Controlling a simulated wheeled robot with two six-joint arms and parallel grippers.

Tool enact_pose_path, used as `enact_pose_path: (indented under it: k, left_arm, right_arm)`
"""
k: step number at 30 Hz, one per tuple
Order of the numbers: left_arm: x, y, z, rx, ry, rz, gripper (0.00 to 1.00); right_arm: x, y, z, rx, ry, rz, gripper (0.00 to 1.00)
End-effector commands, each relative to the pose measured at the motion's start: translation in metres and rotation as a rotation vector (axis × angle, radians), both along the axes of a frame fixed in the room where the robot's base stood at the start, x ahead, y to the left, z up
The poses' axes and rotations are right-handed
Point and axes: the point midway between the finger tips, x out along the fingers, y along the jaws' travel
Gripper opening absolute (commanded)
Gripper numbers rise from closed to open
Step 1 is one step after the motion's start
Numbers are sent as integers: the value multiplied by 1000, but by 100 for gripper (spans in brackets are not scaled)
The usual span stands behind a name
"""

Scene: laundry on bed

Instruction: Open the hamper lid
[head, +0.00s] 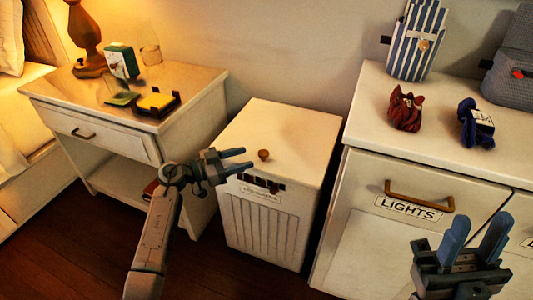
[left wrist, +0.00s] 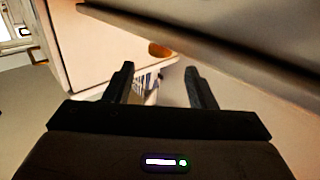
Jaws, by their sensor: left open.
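The white hamper (head: 268,215) stands on the floor between the nightstand and the dresser. Its flat lid (head: 285,130) is shut, with a round brown knob (head: 263,155) near the front edge. Dark gaps and a small label show on the upper front. My left gripper (head: 246,159) is open, fingertips pointing right, just left of the knob near the lid's front-left edge. I cannot tell whether it touches. In the left wrist view its fingers (left wrist: 158,75) are apart and nothing is visibly held. My right gripper (head: 476,220) is open and empty before the dresser.
The nightstand (head: 195,95) at left carries a lamp, a clock, a glass and small items. The dresser (head: 465,165) at right has a "LIGHTS" drawer and holds a striped bag (head: 416,42), a red cloth (head: 405,108) and a blue cloth (head: 476,124). The wall is behind.

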Motion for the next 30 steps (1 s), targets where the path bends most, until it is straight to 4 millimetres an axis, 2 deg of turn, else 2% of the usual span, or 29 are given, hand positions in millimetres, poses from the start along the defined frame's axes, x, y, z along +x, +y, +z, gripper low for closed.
enact_pose_path:
  k: [3,10,15,23,26,30]
  left_arm:
    - [12,-24,-1,-5,0,-2,50]
    - [28,-54,-1,-3,0,-1,50]
    - [32,-64,0,-1,0,-1,50]
    - [33,-65,0,-1,0,0,50]
    - [33,-65,0,-1,0,0,35]
    - [33,-65,0,-1,0,0,7]
  right_arm:
    - [1,0,-5,5,-8,-1,36]
    - [1,-1,-7,11,-25,-3,36]
    - [1,-1,-6,13,-31,-3,36]
    - [1,-1,-5,13,-33,-2,36]
    - [1,-1,-5,13,-32,-2,36]
    - [1,-1,-5,13,-32,-2,36]
